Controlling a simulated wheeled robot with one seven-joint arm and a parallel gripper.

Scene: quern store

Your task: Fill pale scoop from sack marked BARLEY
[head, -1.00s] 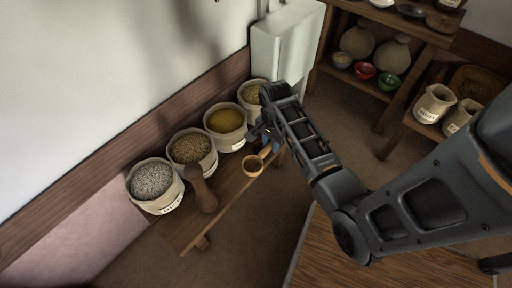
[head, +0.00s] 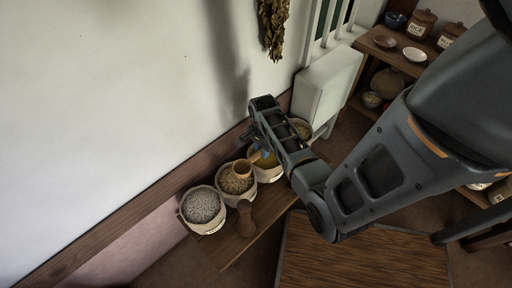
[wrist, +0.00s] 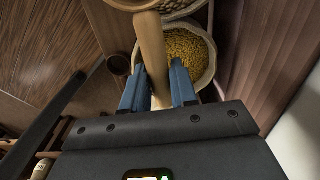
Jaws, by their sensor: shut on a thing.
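My gripper (wrist: 158,82) is shut on the pale wooden handle of the scoop (wrist: 152,48). In the head view the pale scoop's cup (head: 241,169) is over the sack of brown grain (head: 235,190), and whether it touches the grain is unclear. In the wrist view the cup is cut off at the top edge, so its inside is hidden. The row also has a sack of grey-white grain (head: 203,209) at the left, a yellow-grain sack (head: 266,171) partly behind my gripper, and another sack (head: 301,129) behind my arm. I cannot read which label says BARLEY.
A dark wooden scoop (head: 245,220) is at the bench's front, beside the brown-grain sack. The sacks stand on a low bench (head: 262,232) against the wall. A pale cabinet (head: 326,88) stands at the row's far end. Shelves with jars and dishes (head: 414,54) are at the right.

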